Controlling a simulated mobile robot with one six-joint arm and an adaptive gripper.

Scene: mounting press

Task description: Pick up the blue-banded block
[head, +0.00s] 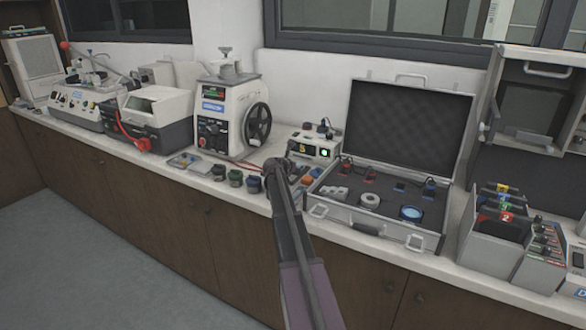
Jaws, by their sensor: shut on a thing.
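My gripper (276,172) is at the end of my arm, over the counter just left of the open case. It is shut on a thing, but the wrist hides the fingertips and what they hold. I cannot make out a blue band there. I cannot tell for sure which thing is the blue-banded block.
The open case (331,213) holds a blue ring (411,213) and several small parts in dark foam. A white press with a handwheel (257,123) stands behind the jars. Grey bins (487,237) stand at the right. The front strip of the counter (160,187) is mostly clear.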

